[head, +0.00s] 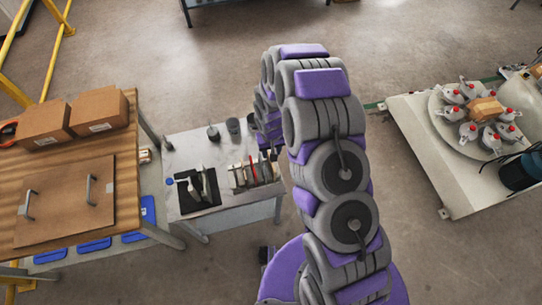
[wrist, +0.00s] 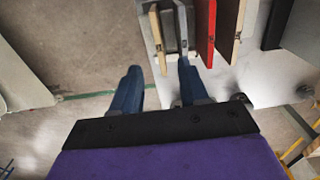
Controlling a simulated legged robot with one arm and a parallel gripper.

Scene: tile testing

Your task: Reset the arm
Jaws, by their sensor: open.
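My arm (head: 328,120) rises from its purple base and bends toward the metal side table, partly hiding its right edge. My gripper (wrist: 158,70) is open in the wrist view, its two blue fingers apart with nothing held between them. A rack of upright tiles (head: 252,172) stands on the table close to the end of my arm. In the wrist view, a red tile (wrist: 206,30), a tan tile (wrist: 228,28) and a grey piece (wrist: 182,25) stand just beyond the fingertips. In the head view the fingers are mostly hidden or too small to make out.
The metal table (head: 185,150) also holds a black tray (head: 197,190) and dark cups (head: 233,127). A wooden bench (head: 120,160) with cardboard boxes (head: 98,111) stands at left. A platform (head: 420,135) with a carousel (head: 440,110) stands at right. Floor between is open.

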